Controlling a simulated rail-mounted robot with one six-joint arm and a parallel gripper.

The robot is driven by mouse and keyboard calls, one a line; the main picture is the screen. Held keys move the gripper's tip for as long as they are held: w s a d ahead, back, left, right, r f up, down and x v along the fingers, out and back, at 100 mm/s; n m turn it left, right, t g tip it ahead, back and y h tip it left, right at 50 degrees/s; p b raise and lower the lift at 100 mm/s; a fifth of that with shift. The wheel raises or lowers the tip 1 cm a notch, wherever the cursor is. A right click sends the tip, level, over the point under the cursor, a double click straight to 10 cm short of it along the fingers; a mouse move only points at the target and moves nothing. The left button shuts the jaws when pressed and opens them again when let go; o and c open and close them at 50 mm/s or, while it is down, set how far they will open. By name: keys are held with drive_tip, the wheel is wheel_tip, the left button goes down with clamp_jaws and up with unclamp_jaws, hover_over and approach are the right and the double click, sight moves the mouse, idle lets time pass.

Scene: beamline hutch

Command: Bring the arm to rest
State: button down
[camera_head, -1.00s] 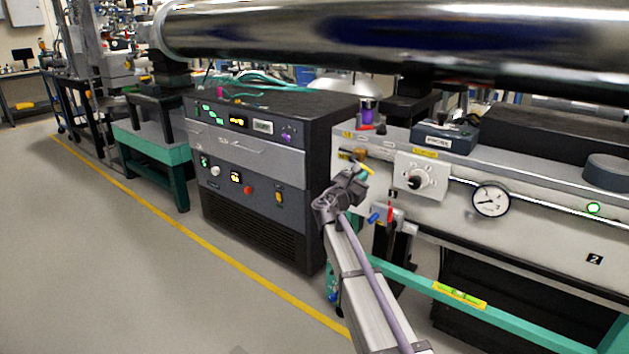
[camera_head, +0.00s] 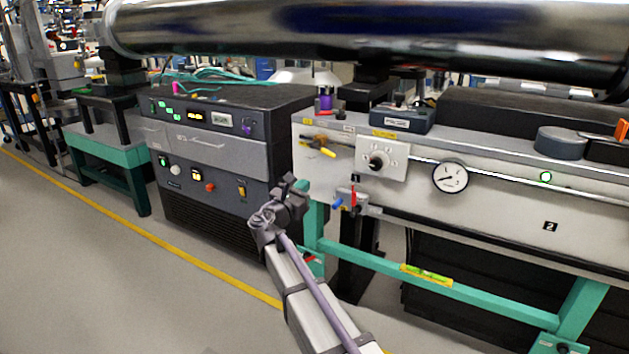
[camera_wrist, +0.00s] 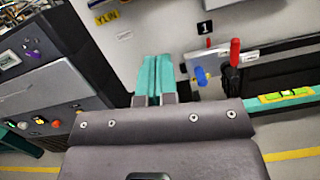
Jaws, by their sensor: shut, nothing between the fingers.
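My gripper (camera_wrist: 153,80) shows in the wrist view with its two teal fingers side by side and shut, nothing between them. The fingers point toward the pale panel front, to the left of the red and blue handles. In the head view my arm reaches up from the bottom centre. Its dark wrist end (camera_head: 280,208) appears in front of the gap between the dark rack and the pale bench; the fingertips are hard to make out there. I cannot tell the exact distance from the fingers to the panel.
A red-handled valve (camera_head: 353,196) and a blue handle (camera_head: 338,203) project from the bench (camera_head: 500,205). A yellow lever (camera_head: 322,150), white knob box (camera_head: 382,158) and gauge (camera_head: 450,177) are above or right. The dark rack (camera_head: 215,150) stands left. Open floor (camera_head: 100,260) lies front left.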

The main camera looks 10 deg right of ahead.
drive_tip(key=shift+v, duration=1.2)
